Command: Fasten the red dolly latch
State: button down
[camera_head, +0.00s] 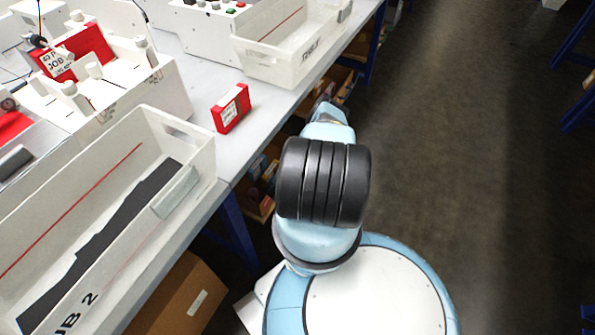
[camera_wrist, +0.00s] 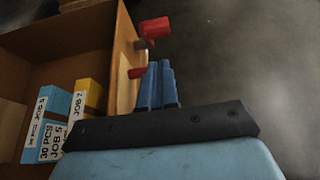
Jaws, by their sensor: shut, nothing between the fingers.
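In the wrist view, red latch parts show on the right side of an open cardboard box. The upper red latch piece (camera_wrist: 155,28) sticks out past the box edge, with a dark piece beside it. A smaller red piece (camera_wrist: 137,73) lies lower on the same side. My gripper (camera_wrist: 158,70) is shut and empty, its blue fingers together. In the picture, the fingertips are just right of the lower red piece and below the upper one. I cannot tell whether they touch. The latch does not show clearly in the head view, where my arm covers much of that area.
The cardboard box (camera_wrist: 60,38) holds blue and yellow labelled cartons (camera_wrist: 55,115). In the head view, a grey table (camera_head: 212,160) carries white bins (camera_head: 190,150) and a small red carton (camera_head: 231,108). Shelves with boxes lie underneath. The floor (camera_head: 460,150) on the right is clear.

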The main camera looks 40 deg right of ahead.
jog(key=x, duration=0.8)
jog(key=shift+d+f, duration=0.1)
jog(key=shift+d, duration=0.05)
